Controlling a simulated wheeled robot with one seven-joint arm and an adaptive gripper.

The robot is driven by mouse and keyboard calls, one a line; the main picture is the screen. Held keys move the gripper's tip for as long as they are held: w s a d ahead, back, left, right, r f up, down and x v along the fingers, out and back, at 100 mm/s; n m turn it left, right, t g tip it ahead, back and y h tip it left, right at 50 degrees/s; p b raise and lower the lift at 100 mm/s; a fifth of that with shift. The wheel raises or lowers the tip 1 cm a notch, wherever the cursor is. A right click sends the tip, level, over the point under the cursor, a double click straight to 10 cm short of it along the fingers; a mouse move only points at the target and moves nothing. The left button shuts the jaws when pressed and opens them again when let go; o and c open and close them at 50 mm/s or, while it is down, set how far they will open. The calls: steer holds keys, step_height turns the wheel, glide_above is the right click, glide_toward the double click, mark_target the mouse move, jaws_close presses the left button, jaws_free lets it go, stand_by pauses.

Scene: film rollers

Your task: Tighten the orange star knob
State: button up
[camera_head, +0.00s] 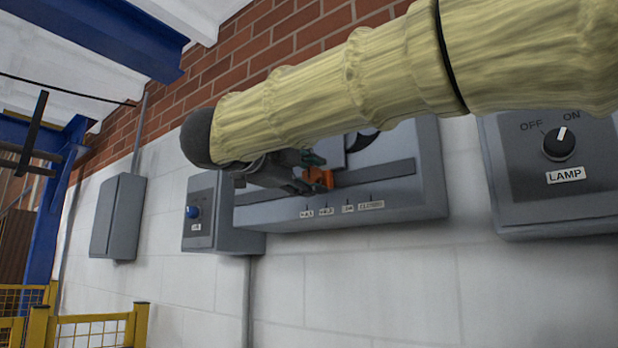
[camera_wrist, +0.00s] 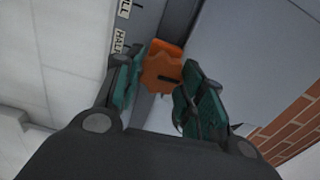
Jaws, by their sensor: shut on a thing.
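The orange star knob (camera_wrist: 161,68) sits on the front of a grey wall box (camera_head: 420,200), by a dark strip above a row of small labels. It also shows in the head view (camera_head: 318,178), partly covered by my gripper. My gripper (camera_wrist: 155,88) has its two green-padded fingers on either side of the knob and is shut on it. In the head view my gripper (camera_head: 312,172) reaches the knob from the left, below my cream-sleeved arm. The upper part of the box is hidden behind my arm.
A lamp switch box (camera_head: 530,200) with a black dial is on the wall at right. A smaller box with a blue knob (camera_head: 192,212) and a plain grey box (camera_head: 117,217) are at left. Yellow railings (camera_head: 95,320) stand at lower left.

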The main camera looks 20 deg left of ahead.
steer(key=o, duration=1)
steer(key=v, duration=1.2)
